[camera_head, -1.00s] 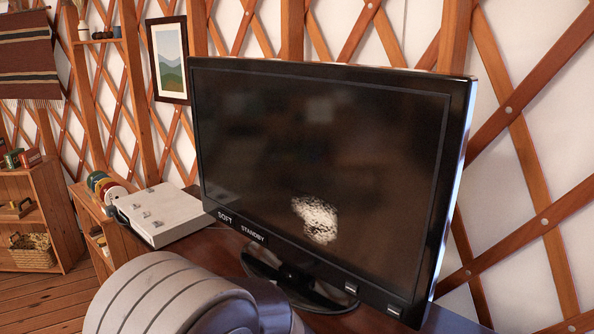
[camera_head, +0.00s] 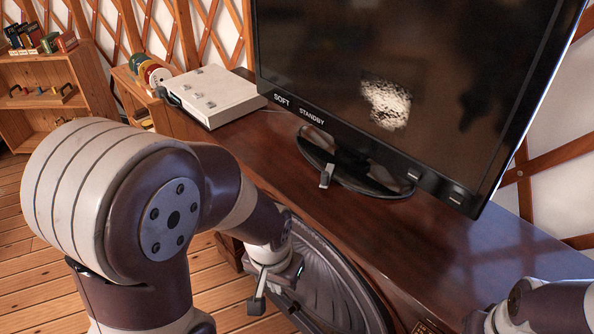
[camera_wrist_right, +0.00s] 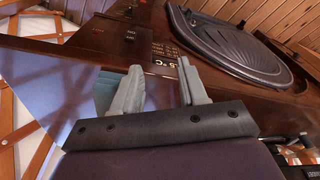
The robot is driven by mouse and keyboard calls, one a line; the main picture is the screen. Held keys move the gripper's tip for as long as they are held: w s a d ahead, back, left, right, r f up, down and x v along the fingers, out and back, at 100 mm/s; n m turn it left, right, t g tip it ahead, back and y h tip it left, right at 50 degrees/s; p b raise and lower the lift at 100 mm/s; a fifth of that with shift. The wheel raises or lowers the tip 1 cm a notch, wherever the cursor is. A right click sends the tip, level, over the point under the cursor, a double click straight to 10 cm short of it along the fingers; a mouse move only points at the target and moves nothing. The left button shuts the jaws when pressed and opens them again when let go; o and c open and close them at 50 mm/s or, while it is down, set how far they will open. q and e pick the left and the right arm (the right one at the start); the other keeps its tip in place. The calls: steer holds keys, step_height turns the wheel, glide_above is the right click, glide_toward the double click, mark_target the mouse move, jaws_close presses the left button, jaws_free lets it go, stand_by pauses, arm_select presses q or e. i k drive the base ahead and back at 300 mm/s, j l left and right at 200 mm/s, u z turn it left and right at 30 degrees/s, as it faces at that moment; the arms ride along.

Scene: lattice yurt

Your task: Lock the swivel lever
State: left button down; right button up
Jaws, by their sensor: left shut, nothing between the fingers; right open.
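The television (camera_head: 390,75) stands on the dark wooden cabinet top on an oval black base (camera_head: 365,178). A small light-grey lever (camera_head: 327,175) sticks out at the front left of that base and looks like the swivel lever. Its lock marking cannot be read. My left gripper (camera_head: 258,303) is shut and empty, low in front of the cabinet, below and apart from the lever. My right arm shows at the lower right of the head view. In the right wrist view my right gripper (camera_wrist_right: 160,90) is open and empty, with the cabinet's dark wood beyond it.
A pale flat case (camera_head: 215,95) lies at the cabinet's left end. A dark carved oval panel (camera_head: 325,285) is on the cabinet front, close to my left gripper. The cabinet top (camera_head: 450,245) right of the base is clear. Shelves (camera_head: 50,90) stand far left.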

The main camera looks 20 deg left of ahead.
mark_target(325, 176)
steer(key=l+u, duration=0.25)
steer(key=u, duration=0.15)
steer(key=l+u, duration=0.25)
steer(key=u, duration=0.2)
